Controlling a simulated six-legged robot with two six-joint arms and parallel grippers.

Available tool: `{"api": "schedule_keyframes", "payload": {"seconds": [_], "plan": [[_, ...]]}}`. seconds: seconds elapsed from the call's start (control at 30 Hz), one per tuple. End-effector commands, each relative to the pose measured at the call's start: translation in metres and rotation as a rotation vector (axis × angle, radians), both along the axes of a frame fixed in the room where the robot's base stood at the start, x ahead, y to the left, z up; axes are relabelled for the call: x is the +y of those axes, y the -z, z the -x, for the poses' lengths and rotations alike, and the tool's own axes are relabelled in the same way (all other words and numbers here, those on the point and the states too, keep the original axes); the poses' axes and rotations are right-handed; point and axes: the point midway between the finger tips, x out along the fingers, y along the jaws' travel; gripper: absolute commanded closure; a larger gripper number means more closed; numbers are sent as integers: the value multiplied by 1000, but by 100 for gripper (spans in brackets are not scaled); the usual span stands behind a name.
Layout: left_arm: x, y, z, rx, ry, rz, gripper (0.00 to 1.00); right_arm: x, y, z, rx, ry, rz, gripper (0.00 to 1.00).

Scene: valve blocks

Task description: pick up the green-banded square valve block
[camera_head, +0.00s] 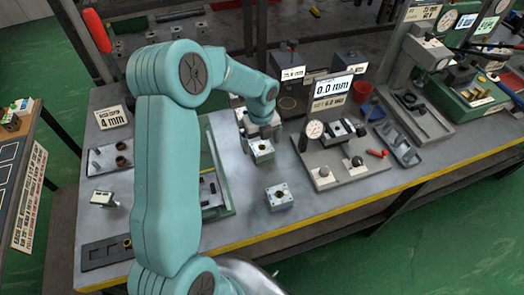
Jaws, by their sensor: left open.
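My left arm reaches over the bench, and my left gripper (258,137) points down at the middle of the bench. The gripper is open. A small square metal valve block (262,152) with a round bore on top and a hint of green at its edge sits just in front of the fingers. The gripper partly hides its back, and I cannot tell whether the fingers touch it. A second square block (280,197) with a dark bore stands apart, nearer the front edge; its band colour is too small to tell. My right gripper is not in view.
A gauge stand (340,155) with dials and knobs stands to the right. A green-edged tray (216,170) lies partly behind my arm. A "4 mm" sign (112,117) and small parts are at left. Bare bench surrounds the front block, up to the yellow front edge (290,233).

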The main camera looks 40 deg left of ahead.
Motion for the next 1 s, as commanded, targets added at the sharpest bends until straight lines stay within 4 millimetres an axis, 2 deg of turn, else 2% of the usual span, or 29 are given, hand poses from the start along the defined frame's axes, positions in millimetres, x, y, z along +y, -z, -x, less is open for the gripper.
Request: {"api": "schedule_keyframes", "payload": {"seconds": [0.2,0.3,0.57,0.67,0.8,1.0], "plan": [[0,35,-2,5,0,2,2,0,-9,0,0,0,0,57],[0,45,-4,4,-1,1,2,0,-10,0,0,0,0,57],[0,49,-4,1,-1,1,2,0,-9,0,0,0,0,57],[0,49,-4,1,-1,1,31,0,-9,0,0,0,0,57],[0,49,-4,1,0,1,77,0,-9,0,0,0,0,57],[0,48,-5,0,-1,0,77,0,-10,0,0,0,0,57]]}}
